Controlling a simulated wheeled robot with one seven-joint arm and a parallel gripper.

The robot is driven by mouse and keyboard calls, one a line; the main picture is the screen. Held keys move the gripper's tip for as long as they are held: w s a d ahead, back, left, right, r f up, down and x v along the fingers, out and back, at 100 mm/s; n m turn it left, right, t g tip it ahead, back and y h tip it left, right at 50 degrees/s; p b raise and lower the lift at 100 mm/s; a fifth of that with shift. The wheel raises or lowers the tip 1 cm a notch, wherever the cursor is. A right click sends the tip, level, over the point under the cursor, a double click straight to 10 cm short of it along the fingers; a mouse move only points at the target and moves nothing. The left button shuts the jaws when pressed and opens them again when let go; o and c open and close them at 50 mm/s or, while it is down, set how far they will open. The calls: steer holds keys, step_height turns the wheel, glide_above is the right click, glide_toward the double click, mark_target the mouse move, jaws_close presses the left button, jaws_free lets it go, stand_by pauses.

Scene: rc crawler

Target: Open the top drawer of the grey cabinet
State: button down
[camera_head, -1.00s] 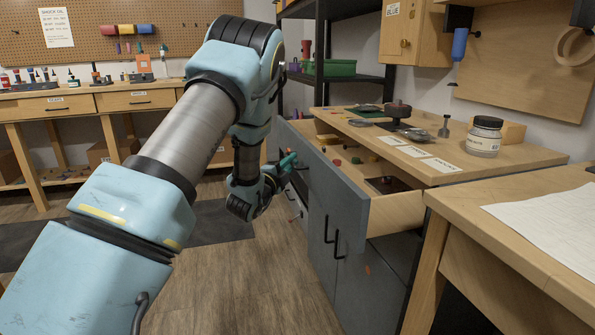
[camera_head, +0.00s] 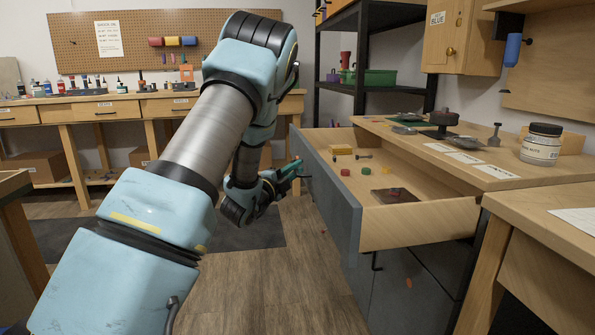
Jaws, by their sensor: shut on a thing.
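The grey cabinet (camera_head: 408,290) stands at the right with a wooden top. Its top drawer (camera_head: 420,222) is pulled well out, showing its wooden side and inside. The drawer's grey front (camera_head: 335,190) faces left toward my arm. My gripper (camera_head: 298,170), with teal fingers, is at the upper part of that front, shut on the drawer's handle. The handle itself is mostly hidden by the fingers.
A jar (camera_head: 541,145) and several metal parts stand on the cabinet top. A wooden table (camera_head: 545,235) is close at the right, near the drawer's side. Another bench edge (camera_head: 12,182) shows at the left. The floor (camera_head: 270,270) before the drawer is clear.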

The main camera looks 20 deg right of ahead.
steer(key=c, duration=0.9)
jaws_free()
steer(key=shift+s, duration=0.1)
steer(key=v, duration=1)
steer(key=shift+s+a+b, duration=0.2)
steer(key=shift+a+b, duration=0.05)
steer(key=shift+b, duration=0.05)
